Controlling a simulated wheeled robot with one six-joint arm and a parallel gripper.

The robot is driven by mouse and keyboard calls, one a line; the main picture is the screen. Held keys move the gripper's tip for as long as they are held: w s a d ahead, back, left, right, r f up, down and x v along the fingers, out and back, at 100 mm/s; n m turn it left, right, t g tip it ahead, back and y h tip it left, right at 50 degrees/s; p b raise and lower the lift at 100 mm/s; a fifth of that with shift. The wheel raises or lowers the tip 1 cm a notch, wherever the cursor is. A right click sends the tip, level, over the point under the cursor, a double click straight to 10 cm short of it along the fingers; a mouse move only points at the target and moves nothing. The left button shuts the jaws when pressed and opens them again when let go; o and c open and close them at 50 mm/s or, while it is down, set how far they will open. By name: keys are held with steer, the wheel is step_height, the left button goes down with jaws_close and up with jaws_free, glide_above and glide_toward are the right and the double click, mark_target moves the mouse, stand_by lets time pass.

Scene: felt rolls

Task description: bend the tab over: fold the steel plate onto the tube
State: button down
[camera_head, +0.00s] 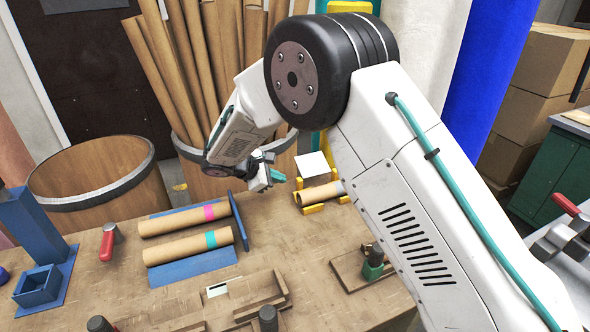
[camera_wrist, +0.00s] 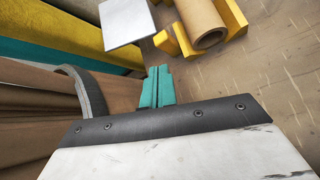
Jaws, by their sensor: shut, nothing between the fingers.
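The steel plate (camera_head: 311,165) is a pale, flat square standing up behind the tube, apart from its top; it also shows in the wrist view (camera_wrist: 126,22). The tube (camera_head: 318,194) is a short brown cardboard roll lying in yellow holders (camera_head: 313,208); in the wrist view its open end (camera_wrist: 208,39) faces me. My gripper (camera_head: 279,177), with teal fingers, is shut and empty, left of the plate and above the bench. In the wrist view the closed fingers (camera_wrist: 157,82) point toward the gap below the plate and holder, touching neither.
A barrel of tall tubes (camera_head: 188,153) stands behind the bench. A wooden fixture (camera_head: 362,272) sits front right. Bare bench (camera_head: 290,240) lies between.

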mark_target(312, 167)
steer(key=w+r, duration=0.1)
steer(key=w+a+r+t, duration=0.1)
steer(key=w, duration=0.1)
steer(key=shift+r+n, duration=0.2)
steer(key=shift+n, duration=0.5)
steer(key=x, duration=0.9)
steer(key=shift+w+d, duration=0.3)
steer(key=shift+w, duration=0.15)
steer(key=shift+a+t, duration=0.1)
steer(key=shift+t, duration=0.2)
